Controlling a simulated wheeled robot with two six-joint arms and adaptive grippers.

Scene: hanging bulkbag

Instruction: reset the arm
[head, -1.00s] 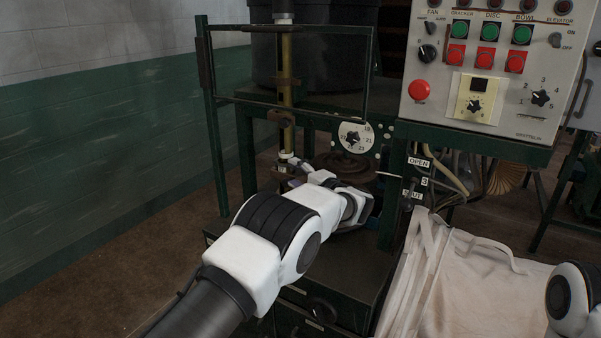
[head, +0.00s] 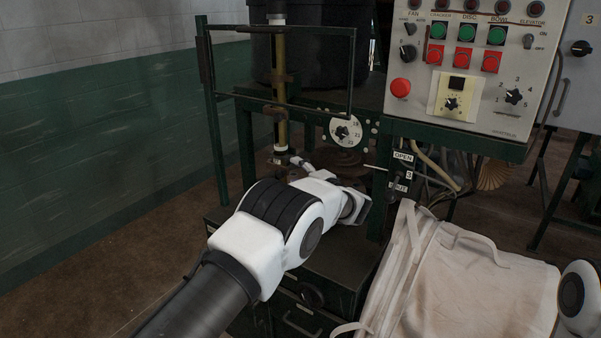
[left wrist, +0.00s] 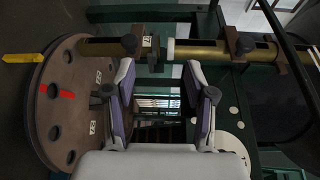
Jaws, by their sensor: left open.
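My left arm comes in from the lower left in the head view, white with a dark band. Its gripper (head: 296,161) is at the machine, beside the upright brass-coloured pipe (head: 281,90) and above a round rusty disc (head: 340,158). In the left wrist view the two purple-grey fingers (left wrist: 159,98) stand apart with nothing between them. The brass pipe (left wrist: 205,50) crosses beyond the fingertips there, and the disc with holes (left wrist: 75,105) lies to the left. Only a white and black part of my right arm (head: 577,292) shows at the right edge. My right gripper is out of view.
A control panel (head: 470,70) with green and red buttons stands at upper right. A pale fabric bag (head: 470,290) hangs below it. A dark metal frame (head: 353,70) surrounds the pipe. Open floor (head: 110,270) lies left, by the green and white wall (head: 100,150).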

